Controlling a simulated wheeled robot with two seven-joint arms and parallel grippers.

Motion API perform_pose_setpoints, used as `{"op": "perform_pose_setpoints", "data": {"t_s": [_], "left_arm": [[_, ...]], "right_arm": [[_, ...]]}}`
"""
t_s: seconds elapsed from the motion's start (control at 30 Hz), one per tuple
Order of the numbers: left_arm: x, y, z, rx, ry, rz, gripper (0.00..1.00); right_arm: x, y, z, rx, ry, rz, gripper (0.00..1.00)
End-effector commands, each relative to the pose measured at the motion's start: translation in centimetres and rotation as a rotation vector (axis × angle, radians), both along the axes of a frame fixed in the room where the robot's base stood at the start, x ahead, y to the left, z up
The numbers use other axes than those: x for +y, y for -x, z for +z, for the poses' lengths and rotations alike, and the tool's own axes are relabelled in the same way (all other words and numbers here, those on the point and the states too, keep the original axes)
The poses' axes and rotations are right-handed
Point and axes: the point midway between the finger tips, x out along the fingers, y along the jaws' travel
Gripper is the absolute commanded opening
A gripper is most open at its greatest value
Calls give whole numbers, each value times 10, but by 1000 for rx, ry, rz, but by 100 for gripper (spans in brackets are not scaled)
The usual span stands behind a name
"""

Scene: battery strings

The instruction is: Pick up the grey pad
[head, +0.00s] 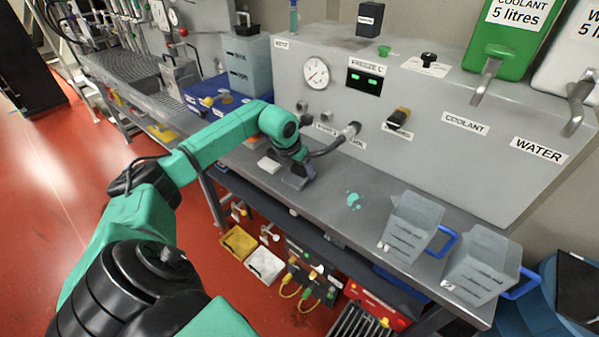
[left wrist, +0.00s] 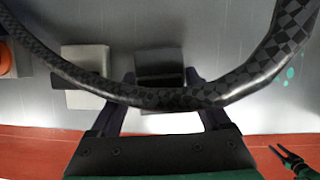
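My left gripper (head: 296,178) is low over the grey bench top, left of the middle of the head view. In the left wrist view its two dark fingers (left wrist: 160,106) stand apart. A dark grey block-like pad (left wrist: 160,72) lies just beyond and between the fingertips, partly hidden by a black hose; I cannot tell whether they touch it. A lighter grey block (left wrist: 86,62) with a pale front lies to its left. In the head view a pale pad (head: 268,165) lies left of the gripper.
The bench (head: 340,195) backs onto a grey panel with a gauge (head: 315,72). A blue box (head: 220,98) stands behind at left. The hose crosses the wrist view.

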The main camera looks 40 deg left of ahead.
Motion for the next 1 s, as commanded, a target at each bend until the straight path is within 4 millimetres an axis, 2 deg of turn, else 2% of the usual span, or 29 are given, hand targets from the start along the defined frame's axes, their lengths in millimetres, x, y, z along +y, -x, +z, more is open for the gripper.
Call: {"op": "perform_pose_setpoints", "data": {"t_s": [0.27,0.37,0.47,0.57,0.7,0.8,0.9,1.0], "left_arm": [[0,0,2,-2,0,0,25],[0,-1,9,-4,0,0,25],[0,-1,24,-6,-1,0,25],[0,-2,52,-9,-1,1,25],[0,-2,111,-13,2,0,25],[-1,-1,148,-10,3,0,25],[-1,-1,176,-7,2,0,25],[0,0,193,-4,2,0,25]], "right_arm": [[0,0,-1,0,0,0,50],[0,0,-3,0,0,0,50],[1,0,-7,0,-1,0,50],[1,0,-12,-1,-2,0,50],[3,0,-16,0,-4,0,50],[4,0,-14,0,-5,-1,50],[4,0,-11,0,-5,0,50],[4,0,-9,0,-5,0,50]]}}
